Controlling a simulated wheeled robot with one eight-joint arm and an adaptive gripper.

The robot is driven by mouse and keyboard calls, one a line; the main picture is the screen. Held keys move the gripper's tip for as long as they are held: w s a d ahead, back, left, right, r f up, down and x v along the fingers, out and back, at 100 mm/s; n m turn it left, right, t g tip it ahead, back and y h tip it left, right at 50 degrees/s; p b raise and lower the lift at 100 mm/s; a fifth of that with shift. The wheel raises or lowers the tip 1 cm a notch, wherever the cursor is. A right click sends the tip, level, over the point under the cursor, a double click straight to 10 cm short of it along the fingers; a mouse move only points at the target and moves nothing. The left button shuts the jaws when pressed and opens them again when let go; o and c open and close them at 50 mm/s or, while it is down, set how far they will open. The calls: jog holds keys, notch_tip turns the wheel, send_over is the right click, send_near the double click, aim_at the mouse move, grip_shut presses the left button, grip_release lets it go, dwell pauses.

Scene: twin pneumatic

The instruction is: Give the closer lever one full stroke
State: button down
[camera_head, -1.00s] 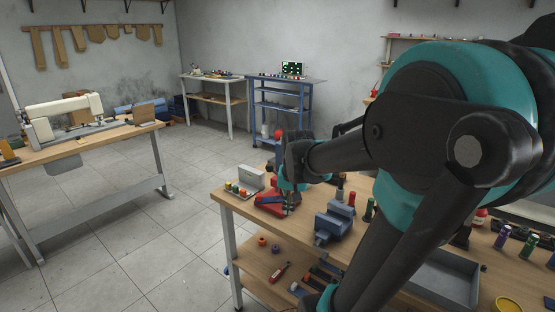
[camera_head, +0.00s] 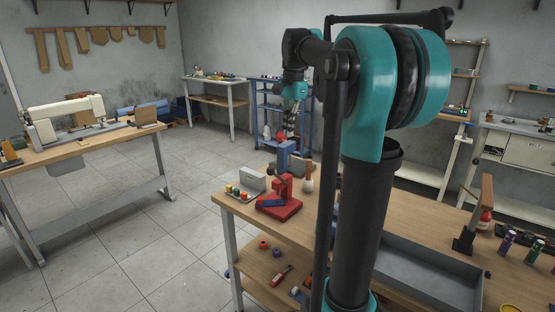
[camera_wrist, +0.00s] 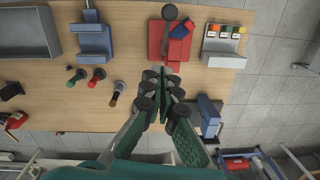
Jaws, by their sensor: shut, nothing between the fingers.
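A red bench device (camera_head: 280,203) with a blue part stands near the bench's left end. In the wrist view, the red device (camera_wrist: 156,40) shows a dark rod with a ball knob (camera_wrist: 169,12), which looks like a lever. A blue device (camera_head: 285,157) stands behind it, and it also shows in the wrist view (camera_wrist: 210,117). I cannot tell whether it has a lever, or which lever is the closer one. My gripper (camera_head: 289,134) is above and behind the red device, pointing down. In the wrist view its fingers (camera_wrist: 163,75) are together and empty.
A small holder with coloured knobs (camera_head: 247,187) stands left of the red device. A grey tray (camera_head: 440,262) lies to the right. My arm hides part of the bench.

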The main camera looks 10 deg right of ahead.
jog(key=shift+w+r, duration=0.15)
jog(key=shift+r, duration=0.15)
send_over(279, 178)
notch_tip(279, 178, down, 10)
jog(key=f, duration=0.1)
jog(key=shift+s+a+r, duration=0.1)
jog(key=shift+s+a, duration=0.2)
jog(key=shift+s, duration=0.05)
dwell(0.4)
